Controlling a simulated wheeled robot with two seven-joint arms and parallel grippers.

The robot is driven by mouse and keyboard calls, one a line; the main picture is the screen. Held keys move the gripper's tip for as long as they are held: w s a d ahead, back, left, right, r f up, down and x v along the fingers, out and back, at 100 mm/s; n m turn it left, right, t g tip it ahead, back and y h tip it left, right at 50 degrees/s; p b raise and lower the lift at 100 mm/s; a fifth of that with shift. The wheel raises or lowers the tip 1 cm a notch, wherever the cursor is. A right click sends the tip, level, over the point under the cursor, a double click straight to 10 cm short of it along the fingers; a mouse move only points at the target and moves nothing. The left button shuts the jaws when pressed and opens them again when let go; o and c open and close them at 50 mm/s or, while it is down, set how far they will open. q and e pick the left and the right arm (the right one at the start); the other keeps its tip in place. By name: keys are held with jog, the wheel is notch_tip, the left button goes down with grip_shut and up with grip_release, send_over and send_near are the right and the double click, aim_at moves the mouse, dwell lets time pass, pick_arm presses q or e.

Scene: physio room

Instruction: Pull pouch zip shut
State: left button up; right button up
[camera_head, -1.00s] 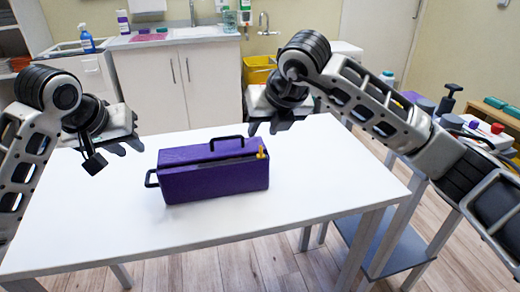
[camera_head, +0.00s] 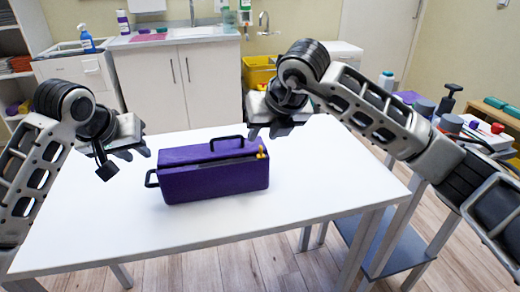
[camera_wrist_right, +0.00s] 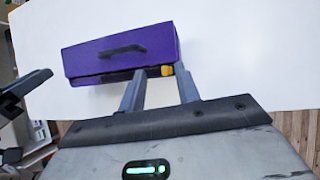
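The purple pouch (camera_head: 215,180) stands on the white table, with a black handle on top and another at its left end.
The white table (camera_head: 330,190) is clear around the pouch. Behind it stand a sink cabinet (camera_head: 190,80) and a yellow bin (camera_head: 258,72). A trolley (camera_head: 400,245) with several items stands to the right.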

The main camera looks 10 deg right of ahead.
aim_at(262, 150)
jog(key=shift+f, duration=1.95)
grip_shut()
pick_arm(q)
jog(key=shift+f, duration=3.75)
grip_shut()
